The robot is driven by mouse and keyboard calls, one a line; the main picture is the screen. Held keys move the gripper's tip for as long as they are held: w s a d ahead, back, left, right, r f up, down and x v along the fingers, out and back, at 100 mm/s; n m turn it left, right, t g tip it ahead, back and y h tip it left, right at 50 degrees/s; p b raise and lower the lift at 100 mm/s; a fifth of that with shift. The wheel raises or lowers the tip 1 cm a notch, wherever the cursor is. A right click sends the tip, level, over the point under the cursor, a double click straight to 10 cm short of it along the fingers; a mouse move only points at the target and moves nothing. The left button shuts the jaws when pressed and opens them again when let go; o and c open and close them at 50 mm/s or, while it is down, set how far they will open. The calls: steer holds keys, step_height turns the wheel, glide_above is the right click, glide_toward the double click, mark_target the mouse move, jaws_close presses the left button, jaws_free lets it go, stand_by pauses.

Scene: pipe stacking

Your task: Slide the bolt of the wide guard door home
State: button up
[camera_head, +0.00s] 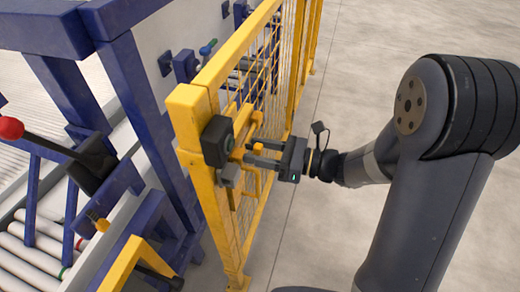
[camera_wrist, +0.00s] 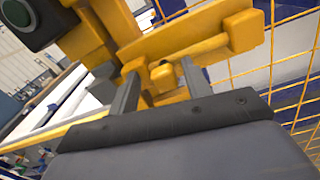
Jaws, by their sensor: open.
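The guard door (camera_head: 262,75) is a yellow frame with wire mesh, standing upright left of my arm in the head view. Yellow bolt parts (camera_head: 237,154) sit on it, beside a dark box (camera_head: 217,140). In the wrist view a yellow bar (camera_wrist: 195,35) crosses the top, with a small yellow knob (camera_wrist: 162,76) below it. My gripper (camera_head: 251,152) points left at the bolt parts. In the wrist view its two fingers (camera_wrist: 160,70) are apart, one on each side of the knob. I cannot tell whether either finger touches it. The bolt's far end is unclear.
A blue frame (camera_head: 150,120) and a roller conveyor (camera_head: 38,255) stand to the left of the door. A red-knobbed lever (camera_head: 12,128) stands at the left edge. The grey floor (camera_head: 365,80) right of the door is clear apart from my arm.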

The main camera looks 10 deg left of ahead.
steer(key=d+b, duration=0.1)
steer(key=d, duration=0.9)
steer(key=shift+s+d, duration=0.2)
steer(key=shift+d, duration=0.2)
steer(key=shift+a, duration=0.1)
steer(key=a, duration=0.7)
steer(key=a+p, duration=0.1)
steer(key=a, duration=0.2)
steer(key=shift+w+a, duration=0.2)
steer(key=shift+w, duration=0.05)
steer(key=shift+w+a, duration=0.1)
steer(key=shift+a, duration=0.05)
steer(key=shift+w, duration=0.5)
